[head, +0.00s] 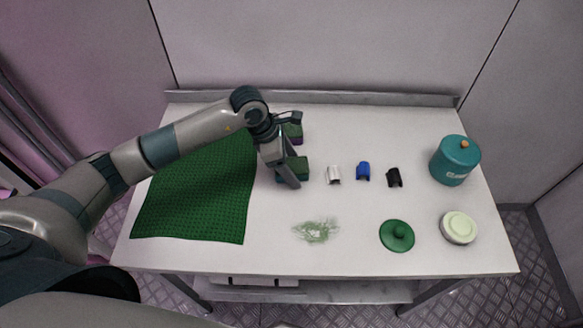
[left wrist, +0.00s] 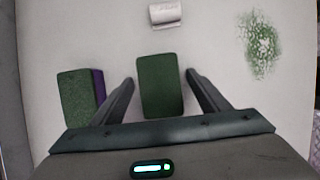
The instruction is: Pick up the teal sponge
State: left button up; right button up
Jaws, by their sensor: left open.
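A sponge with a green top (head: 298,168) lies on the white table, with a little teal showing at its side in the head view. In the left wrist view this sponge (left wrist: 160,86) sits between the two fingers, with a gap on each side. My left gripper (head: 291,150) is open over it; how high its tips are is hard to tell. A second green-topped sponge with a purple side (head: 293,131) lies just beyond, outside the fingers; it also shows in the left wrist view (left wrist: 78,98). My right gripper is not in view.
A green mat (head: 200,195) covers the table's left. White (head: 334,175), blue (head: 363,171) and black (head: 394,177) small items stand right of the sponge. Farther right are a teal canister (head: 455,163), a green lid (head: 397,236) and a pale round container (head: 459,228). Green smudges (head: 317,230) mark the front.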

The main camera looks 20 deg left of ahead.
pick_arm(q)
jog(key=shift+f, duration=0.1)
dwell(0.6)
jog(key=shift+c, duration=0.6)
jog(key=c, duration=1)
